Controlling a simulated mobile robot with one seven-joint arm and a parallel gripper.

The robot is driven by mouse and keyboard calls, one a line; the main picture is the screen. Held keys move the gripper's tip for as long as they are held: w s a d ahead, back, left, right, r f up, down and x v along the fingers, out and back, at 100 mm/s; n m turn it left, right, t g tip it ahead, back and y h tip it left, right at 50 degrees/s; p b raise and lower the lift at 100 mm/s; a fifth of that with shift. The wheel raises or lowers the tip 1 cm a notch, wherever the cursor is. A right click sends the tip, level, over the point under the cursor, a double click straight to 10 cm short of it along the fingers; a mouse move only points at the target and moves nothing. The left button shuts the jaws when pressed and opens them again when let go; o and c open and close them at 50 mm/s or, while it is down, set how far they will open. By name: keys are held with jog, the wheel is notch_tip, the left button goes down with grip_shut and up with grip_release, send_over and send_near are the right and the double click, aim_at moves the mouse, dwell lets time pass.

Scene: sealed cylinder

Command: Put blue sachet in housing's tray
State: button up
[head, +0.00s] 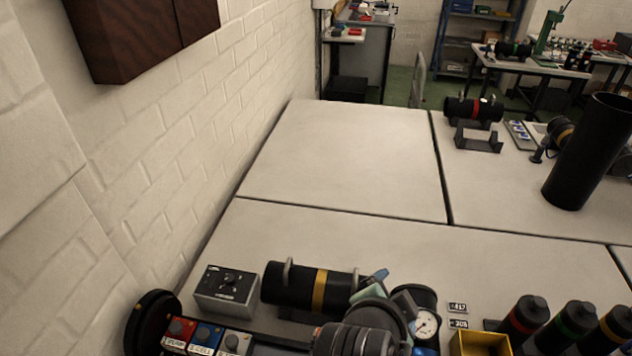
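My gripper (388,290) is at the bottom middle, just right of the black housing with a yellow band (318,288), seen from above and behind my dark wrist. A small light blue piece (380,274) shows at its far end; I cannot tell whether it is the blue sachet or part of the gripper. The fingers are too hidden to show whether they are open or shut. At the bottom left, a black round end cap (150,318) stands beside a row of red, blue and white labelled blocks, seemingly on the housing's tray (262,349).
A grey control box (227,290) stands left of the housing. A round gauge (424,323), a yellow bin (481,343) and several banded black bottles (525,316) are at right. A tall black tube (590,150) stands farther back. The middle tabletop (345,155) is clear.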

jog(key=w+a+r+n+t+y, duration=0.1)
jog(key=w+a+r+n+t, duration=0.15)
jog(key=r, duration=0.65)
jog(key=w+a+r+n+t, duration=0.2)
jog(key=r+t, duration=0.2)
jog(key=r, duration=0.4)
jog(key=w+a+r+n+t+y, duration=0.1)
jog(key=w+a+r+n+t, duration=0.2)
jog(key=r, duration=0.6)
jog(key=s+a+r+n+t+y, duration=0.1)
jog(key=s+a+r+n+t, duration=0.1)
jog(key=r, duration=0.5)
jog(key=s+a+r+n+t+y, duration=0.1)
jog(key=s+a+r+n+t, duration=0.1)
jog(key=s+r+t, duration=0.2)
jog(key=s+a+r+n+t+y, duration=0.1)
jog(key=s+r+t, duration=0.3)
jog(key=r, duration=0.7)
jog(key=s+n, duration=0.1)
jog(key=s, duration=0.1)
jog(key=shift+s+a+r, duration=0.15)
jog(key=shift+s+a, duration=0.15)
jog(key=shift+a, duration=0.1)
